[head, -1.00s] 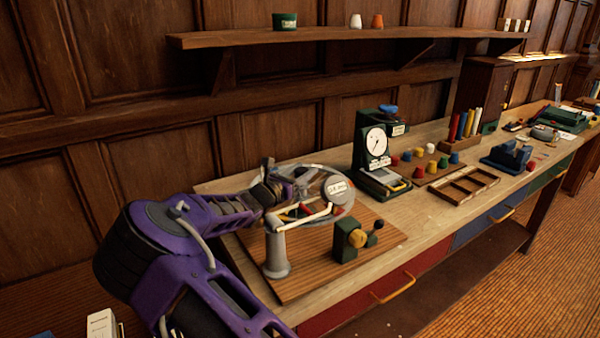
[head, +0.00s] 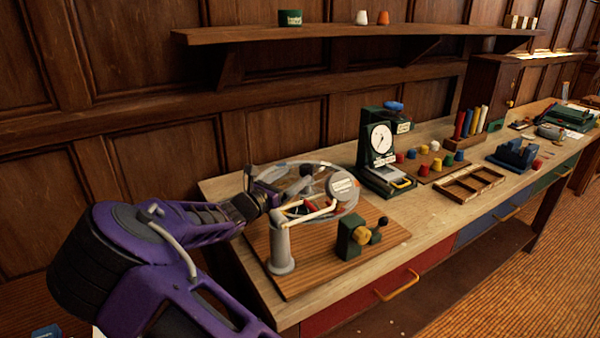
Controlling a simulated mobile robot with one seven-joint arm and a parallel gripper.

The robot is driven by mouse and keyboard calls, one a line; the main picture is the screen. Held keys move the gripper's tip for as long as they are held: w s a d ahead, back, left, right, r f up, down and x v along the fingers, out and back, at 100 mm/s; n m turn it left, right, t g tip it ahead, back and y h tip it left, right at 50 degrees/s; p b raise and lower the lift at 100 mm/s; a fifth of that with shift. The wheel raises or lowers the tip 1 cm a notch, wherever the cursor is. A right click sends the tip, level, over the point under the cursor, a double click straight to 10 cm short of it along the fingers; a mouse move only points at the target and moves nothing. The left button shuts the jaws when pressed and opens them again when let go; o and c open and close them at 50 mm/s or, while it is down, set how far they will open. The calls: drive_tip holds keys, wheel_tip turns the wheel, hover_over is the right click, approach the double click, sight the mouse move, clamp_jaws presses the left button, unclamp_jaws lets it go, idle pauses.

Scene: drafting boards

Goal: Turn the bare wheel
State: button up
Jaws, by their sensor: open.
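A round, shiny wheel (head: 322,178) lies nearly flat over a striped wooden board on the near end of the bench. A pale round piece with a label sits at its right side. A grey post (head: 281,248) with a cream arm stands in front of the wheel, and the arm reaches over its near edge. My gripper (head: 268,183) is open at the wheel's left edge. I cannot tell whether it touches the rim. The arm and post hide part of the wheel.
A green dial gauge (head: 378,150) stands behind and right of the wheel. Coloured pegs, a wooden tray (head: 468,186) and a blue block (head: 514,155) lie farther right. A wall shelf (head: 350,34) runs above.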

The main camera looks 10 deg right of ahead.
drive_tip(key=shift+s+a, duration=0.2)
drive_tip(key=m+g+y+b, duration=0.2)
drive_tip(key=g+b, duration=0.2)
drive_tip(key=b, duration=0.2)
approach(304, 167)
drive_tip(key=b+x, duration=0.1)
drive_tip(key=x, duration=1)
drive_tip(key=shift+w+d+f, duration=0.1)
drive_tip(key=shift+w+d, duration=0.1)
idle(0.3)
